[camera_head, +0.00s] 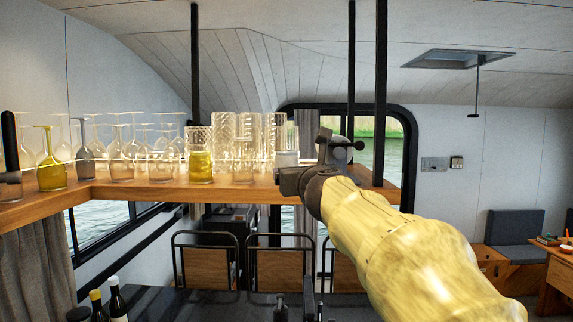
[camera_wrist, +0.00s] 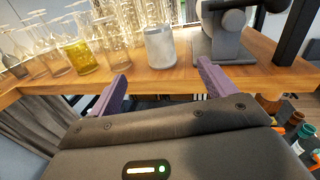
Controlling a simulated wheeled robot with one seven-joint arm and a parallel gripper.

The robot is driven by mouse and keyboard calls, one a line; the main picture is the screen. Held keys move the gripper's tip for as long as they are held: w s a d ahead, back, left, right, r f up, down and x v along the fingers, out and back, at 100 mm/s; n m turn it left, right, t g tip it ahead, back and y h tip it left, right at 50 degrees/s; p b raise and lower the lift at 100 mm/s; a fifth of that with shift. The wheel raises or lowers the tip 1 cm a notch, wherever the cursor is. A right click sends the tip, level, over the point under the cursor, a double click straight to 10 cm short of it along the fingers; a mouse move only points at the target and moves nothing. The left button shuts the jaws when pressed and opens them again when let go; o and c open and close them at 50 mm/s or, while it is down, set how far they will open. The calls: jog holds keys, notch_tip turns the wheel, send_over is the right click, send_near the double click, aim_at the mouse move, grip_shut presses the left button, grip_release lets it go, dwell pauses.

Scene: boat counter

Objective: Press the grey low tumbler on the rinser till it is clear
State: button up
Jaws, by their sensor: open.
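A low greyish-white tumbler (camera_wrist: 160,47) stands upright on the wooden shelf in the wrist view, beyond and roughly between my fingertips. It also shows in the head view (camera_head: 287,158), just behind my gripper. My gripper (camera_wrist: 160,82) is open and empty, its two purple-grey fingers apart at the shelf's front edge. In the head view my gripper (camera_head: 293,180) is seen from behind, partly hiding the shelf. I cannot make out a rinser for certain in either view.
Clear glasses (camera_head: 235,140) and a yellow glass (camera_head: 200,160) crowd the shelf (camera_head: 130,189) left of the tumbler. A grey appliance (camera_wrist: 220,40) stands close on its right. Black posts (camera_head: 381,90) rise nearby. Bottles (camera_head: 117,301) stand on the dark counter (camera_head: 190,300) below.

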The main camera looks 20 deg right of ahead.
aim_at(288, 163)
jog(key=p+x, duration=0.2)
jog(key=x, duration=1)
jog(key=shift+w+f, duration=0.1)
jog(key=shift+w, duration=0.15)
jog(key=shift+s, duration=0.1)
jog(key=p+x, duration=0.1)
jog(key=x, duration=0.1)
jog(key=p+x, duration=0.1)
jog(key=x, duration=0.1)
jog(key=shift+w+a, duration=0.2)
jog(key=shift+w, duration=0.05)
jog(key=shift+w+d, duration=0.1)
jog(key=shift+w, duration=0.35)
jog(key=shift+s, duration=0.1)
